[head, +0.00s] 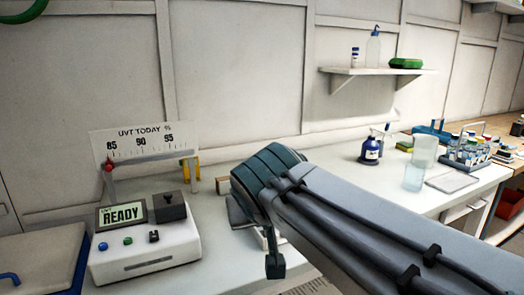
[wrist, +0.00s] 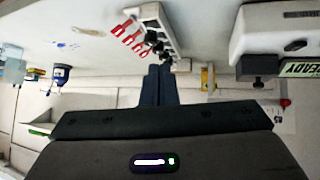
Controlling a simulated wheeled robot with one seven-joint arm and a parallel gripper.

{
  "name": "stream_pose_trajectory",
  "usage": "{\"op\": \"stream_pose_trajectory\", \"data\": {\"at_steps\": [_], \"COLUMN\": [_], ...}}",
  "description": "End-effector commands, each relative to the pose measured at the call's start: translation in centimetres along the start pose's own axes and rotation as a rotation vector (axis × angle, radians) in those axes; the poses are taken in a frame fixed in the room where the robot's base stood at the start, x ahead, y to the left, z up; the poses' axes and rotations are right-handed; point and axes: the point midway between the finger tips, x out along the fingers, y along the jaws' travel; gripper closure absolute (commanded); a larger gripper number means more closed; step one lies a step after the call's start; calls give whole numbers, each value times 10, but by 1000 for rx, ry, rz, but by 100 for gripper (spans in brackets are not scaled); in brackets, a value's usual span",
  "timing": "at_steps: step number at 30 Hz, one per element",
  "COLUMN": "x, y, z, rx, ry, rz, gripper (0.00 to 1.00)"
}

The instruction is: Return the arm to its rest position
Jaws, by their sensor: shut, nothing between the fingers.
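My arm (head: 370,225) reaches in from the lower right of the head view, bent over the white bench. In the wrist view, which looks upside down, my gripper (wrist: 160,72) has its two dark fingers together with nothing between them. The fingers are apart from the bench things as far as I can see. My arm hides part of the bench middle in the head view.
A white device (head: 145,250) reading READY stands left of my arm, below a UVT scale (head: 145,140). A white rack (wrist: 152,28) with red-tagged pieces shows in the wrist view. A blue bottle (head: 370,151) and clear beakers (head: 414,177) stand right.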

Motion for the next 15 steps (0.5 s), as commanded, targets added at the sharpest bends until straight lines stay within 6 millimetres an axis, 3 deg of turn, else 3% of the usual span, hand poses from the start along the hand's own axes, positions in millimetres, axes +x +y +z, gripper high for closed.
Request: {"op": "stream_pose_trajectory", "data": {"at_steps": [1,6,10,15], "x": [-9,-16,-29,-46], "y": [23,75,101,116], "z": [2,48,85,124], "rx": [19,79,136,202], "ry": [-61,-256,-388,-506], "rz": [22,48,39,7], "gripper": [100,100,100,100]}}
